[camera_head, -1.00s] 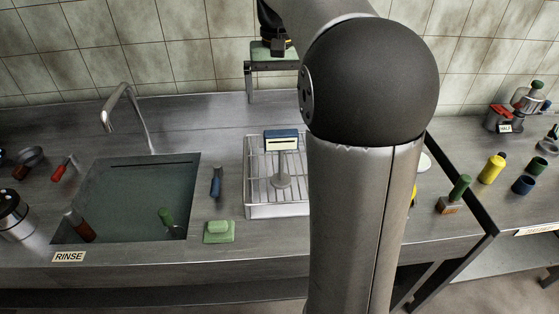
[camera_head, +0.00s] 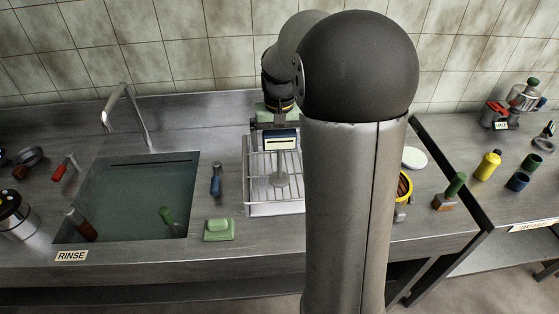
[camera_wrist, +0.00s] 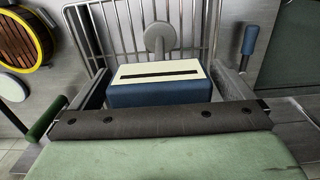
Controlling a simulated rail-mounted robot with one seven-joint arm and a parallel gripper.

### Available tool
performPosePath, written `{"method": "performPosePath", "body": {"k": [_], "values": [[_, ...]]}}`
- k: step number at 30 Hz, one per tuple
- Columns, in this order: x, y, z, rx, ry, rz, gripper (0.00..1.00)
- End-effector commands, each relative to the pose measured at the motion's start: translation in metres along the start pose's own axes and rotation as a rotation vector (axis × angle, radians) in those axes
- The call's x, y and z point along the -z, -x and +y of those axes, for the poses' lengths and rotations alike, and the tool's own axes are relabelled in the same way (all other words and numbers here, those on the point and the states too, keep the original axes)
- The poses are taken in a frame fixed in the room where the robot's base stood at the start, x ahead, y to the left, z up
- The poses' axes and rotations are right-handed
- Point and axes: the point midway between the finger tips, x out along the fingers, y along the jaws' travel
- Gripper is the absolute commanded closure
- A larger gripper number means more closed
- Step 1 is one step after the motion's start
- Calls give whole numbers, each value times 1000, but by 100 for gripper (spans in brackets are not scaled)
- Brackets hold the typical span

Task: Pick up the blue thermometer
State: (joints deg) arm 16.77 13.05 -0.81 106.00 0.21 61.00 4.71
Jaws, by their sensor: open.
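The blue thermometer, a blue block with a cream face and a dark bar (camera_head: 281,141), is at the wire rack's back part. It shows in the wrist view (camera_wrist: 160,82) with its cream face up. My gripper (camera_head: 277,131) has come down over it, with a green body above. In the wrist view my open gripper (camera_wrist: 160,77) has one grey finger on each side of the block, with gaps between. I cannot tell exactly how far down the fingers reach.
The wire rack (camera_head: 250,195) surrounds the area below. A blue-handled tool (camera_head: 215,182) and a green sponge (camera_head: 219,229) lie to its left, beside the sink (camera_head: 135,190). A yellow-rimmed round object (camera_head: 403,188) and a green-handled brush (camera_head: 450,192) are right.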

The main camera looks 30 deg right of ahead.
Motion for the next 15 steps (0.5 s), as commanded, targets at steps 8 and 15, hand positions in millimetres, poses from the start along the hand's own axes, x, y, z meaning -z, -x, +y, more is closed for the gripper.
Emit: {"method": "performPosePath", "body": {"k": [8,15], "values": [[0,-1,0,0,0,1,11],[0,-1,0,0,0,2,55]]}}
